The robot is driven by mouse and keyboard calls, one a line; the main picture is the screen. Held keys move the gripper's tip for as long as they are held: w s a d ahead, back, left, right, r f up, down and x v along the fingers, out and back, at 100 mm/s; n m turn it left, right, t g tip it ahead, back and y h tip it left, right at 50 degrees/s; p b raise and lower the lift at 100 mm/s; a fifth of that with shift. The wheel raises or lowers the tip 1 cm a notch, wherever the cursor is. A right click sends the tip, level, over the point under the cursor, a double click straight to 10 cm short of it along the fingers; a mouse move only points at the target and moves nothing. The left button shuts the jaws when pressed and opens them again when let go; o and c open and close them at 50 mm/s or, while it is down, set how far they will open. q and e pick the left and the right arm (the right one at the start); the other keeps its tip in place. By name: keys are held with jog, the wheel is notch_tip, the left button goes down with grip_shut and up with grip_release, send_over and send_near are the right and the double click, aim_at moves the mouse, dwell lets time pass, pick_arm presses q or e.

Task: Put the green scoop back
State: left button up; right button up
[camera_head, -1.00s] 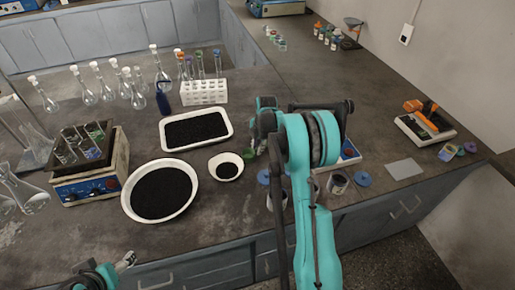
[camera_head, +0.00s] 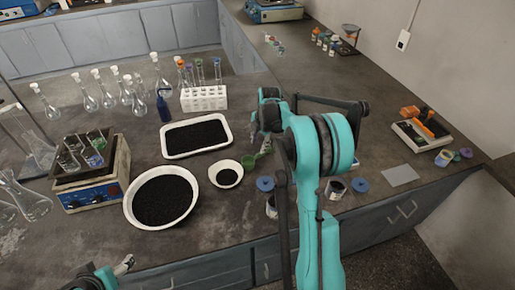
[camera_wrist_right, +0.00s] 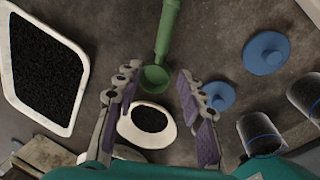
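The green scoop (camera_head: 249,161) is beside the small white bowl (camera_head: 226,184) of black grains. My right gripper (camera_head: 261,141) is near the scoop in the head view, partly hidden by my arm. In the wrist view the right gripper (camera_wrist_right: 159,73) is open, with the scoop's cup showing between its fingertips and a gap on both sides. My left gripper (camera_head: 124,265) is low at the left, too small to read.
A white tray (camera_head: 165,152) and a large white dish (camera_head: 129,214) hold black grains. Blue lids (camera_wrist_right: 266,53) and jars (camera_wrist_right: 258,132) are close right of the gripper. A test-tube rack (camera_head: 204,103) and glass flasks stand behind. A scale (camera_head: 413,134) is at right.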

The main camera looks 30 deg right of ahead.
jog(key=s+a+r+m+t, duration=0.2)
jog(key=s+a+r+m, duration=0.7)
jog(key=s+a+r, duration=0.4)
jog(key=s+a+f+m+t, duration=0.1)
jog(key=s+a+m, duration=0.3)
jog(key=s, duration=0.3)
jog(key=s+a+f+m+t, duration=0.1)
jog(key=s+a+m+t, duration=0.1)
jog(key=s+a+m, duration=0.2)
jog(key=s+m, duration=0.2)
jog(key=shift+s+m+p, duration=0.35)
jog(key=shift+s+m, duration=0.05)
